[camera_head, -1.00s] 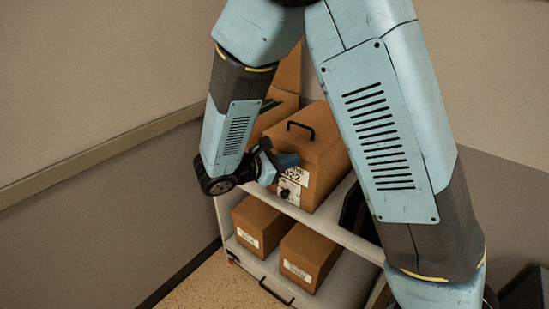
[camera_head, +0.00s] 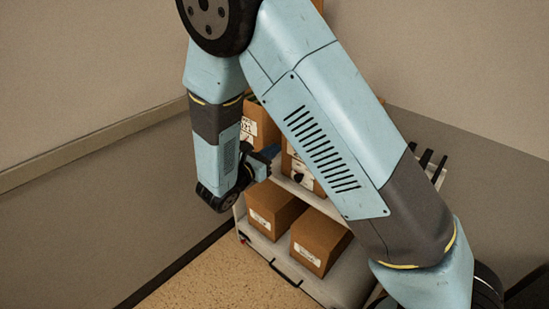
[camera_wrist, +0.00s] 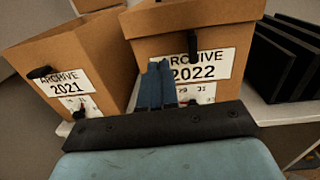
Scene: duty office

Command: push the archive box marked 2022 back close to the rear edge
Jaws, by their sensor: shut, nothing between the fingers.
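The archive box marked 2022 (camera_wrist: 212,45) is a brown carton with a white label and a black handle on its front. It stands on the upper shelf, and its front fills the middle of the wrist view. In the head view only part of its front (camera_head: 288,163) shows, the rest hidden behind my arm. My gripper (camera_wrist: 157,68) is shut and empty, its blue fingertips before the left part of the 2022 label. I cannot tell whether they touch the box.
The 2021 archive box (camera_wrist: 68,72) stands just left, slightly angled. Black upright files (camera_wrist: 285,60) stand to the right. Two brown boxes (camera_head: 277,209) (camera_head: 320,240) sit on the lower shelf (camera_head: 345,275) of the white cart. A wall is close on the left.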

